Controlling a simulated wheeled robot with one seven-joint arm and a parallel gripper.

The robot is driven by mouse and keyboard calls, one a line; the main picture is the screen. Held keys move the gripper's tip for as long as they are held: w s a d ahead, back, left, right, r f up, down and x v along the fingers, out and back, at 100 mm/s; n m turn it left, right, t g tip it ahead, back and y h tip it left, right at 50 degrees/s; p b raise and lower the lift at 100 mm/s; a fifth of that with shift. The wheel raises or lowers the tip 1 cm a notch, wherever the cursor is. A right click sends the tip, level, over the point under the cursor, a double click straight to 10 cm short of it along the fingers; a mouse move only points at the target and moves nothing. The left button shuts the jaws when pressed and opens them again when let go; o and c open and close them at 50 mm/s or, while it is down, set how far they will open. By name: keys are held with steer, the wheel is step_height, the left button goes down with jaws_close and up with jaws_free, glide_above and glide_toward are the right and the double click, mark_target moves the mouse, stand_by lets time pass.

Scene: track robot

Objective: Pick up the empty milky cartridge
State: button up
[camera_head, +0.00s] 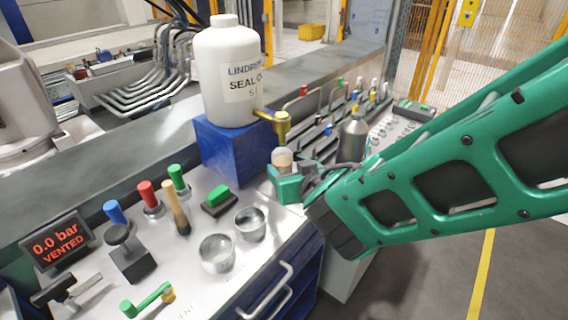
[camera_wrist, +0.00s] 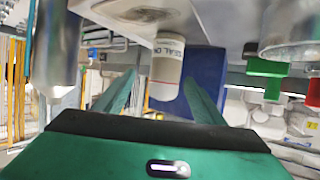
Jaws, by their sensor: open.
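A small milky cartridge (camera_head: 282,159) stands upright below the brass tap, in front of the blue block. Its lower end is hidden behind my gripper (camera_head: 290,183) in the head view. The wrist view appears upside down and shows the cartridge (camera_wrist: 168,66) as a pale cylinder with dark and red print. My gripper (camera_wrist: 160,97) has its two green fingers apart there, one on each side of the cartridge in the picture. I see no clear contact between fingers and cartridge. Whether anything is inside the cartridge is hard to tell.
A large white jug (camera_head: 226,75) stands on the blue block (camera_head: 228,150), with the brass tap (camera_head: 281,127) over the cartridge. A grey metal bottle (camera_head: 354,138) stands close on the right. Two metal cups (camera_head: 217,254) and a green-topped black block (camera_head: 218,200) are on the left.

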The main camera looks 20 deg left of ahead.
steer(key=shift+a+x, duration=0.25)
steer(key=shift+x, duration=2.3)
steer(key=shift+s, duration=0.15)
steer(key=shift+c, duration=0.3)
steer(key=c, duration=1.3)
steer(key=shift+r, duration=0.2)
